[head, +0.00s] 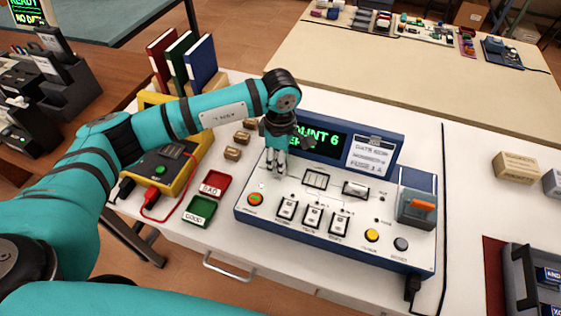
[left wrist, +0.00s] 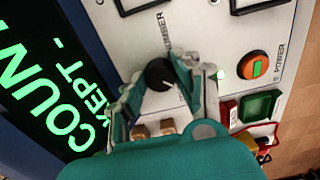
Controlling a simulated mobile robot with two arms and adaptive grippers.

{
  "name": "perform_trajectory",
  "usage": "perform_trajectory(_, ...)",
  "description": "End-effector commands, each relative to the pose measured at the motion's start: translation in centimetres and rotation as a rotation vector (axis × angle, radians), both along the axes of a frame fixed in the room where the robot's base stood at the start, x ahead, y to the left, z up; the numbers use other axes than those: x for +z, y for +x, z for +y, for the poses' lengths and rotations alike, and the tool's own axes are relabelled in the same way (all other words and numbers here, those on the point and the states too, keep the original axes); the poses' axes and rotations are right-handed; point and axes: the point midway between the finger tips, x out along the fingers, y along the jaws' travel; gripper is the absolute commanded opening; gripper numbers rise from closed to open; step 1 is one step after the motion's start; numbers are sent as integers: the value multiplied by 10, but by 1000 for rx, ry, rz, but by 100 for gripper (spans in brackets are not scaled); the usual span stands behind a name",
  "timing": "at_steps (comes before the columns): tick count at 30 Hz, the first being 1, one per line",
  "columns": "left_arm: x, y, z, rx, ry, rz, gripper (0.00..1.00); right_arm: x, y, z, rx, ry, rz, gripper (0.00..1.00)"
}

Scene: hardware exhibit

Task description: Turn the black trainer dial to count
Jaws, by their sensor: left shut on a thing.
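The trainer (head: 335,215) is a white-topped, blue-sided console on the white table. My left gripper (head: 273,172) reaches down onto its upper left part in the head view. In the left wrist view the black dial (left wrist: 158,73) sits between the two fingers of my left gripper (left wrist: 163,84), which is shut on it. The gripper hides the dial in the head view. The left wrist view shows "COUN" and "KEPT -" on the screen (left wrist: 45,85). My right gripper is not in view.
The orange-green power button (head: 255,199) is left of several switches. A grey block with an orange lever (head: 418,208) is at the right. Red (head: 214,183) and green (head: 199,210) trays and a yellow tester (head: 165,165) stand left. Small brown blocks (head: 233,153) lie behind.

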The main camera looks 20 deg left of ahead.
Motion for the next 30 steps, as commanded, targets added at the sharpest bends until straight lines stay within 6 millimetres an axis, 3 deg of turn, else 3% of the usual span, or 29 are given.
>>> perform_trajectory(11,1,0,0,-6,-1,-1,0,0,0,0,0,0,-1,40)
perform_trajectory(12,1,0,0,-6,0,-1,37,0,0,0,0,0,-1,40)
perform_trajectory(16,1,0,0,-5,0,-1,54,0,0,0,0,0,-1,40)
perform_trajectory(25,2,0,0,-4,0,-1,55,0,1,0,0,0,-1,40)
perform_trajectory(30,21,1,0,-5,-1,-6,55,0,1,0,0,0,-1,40)
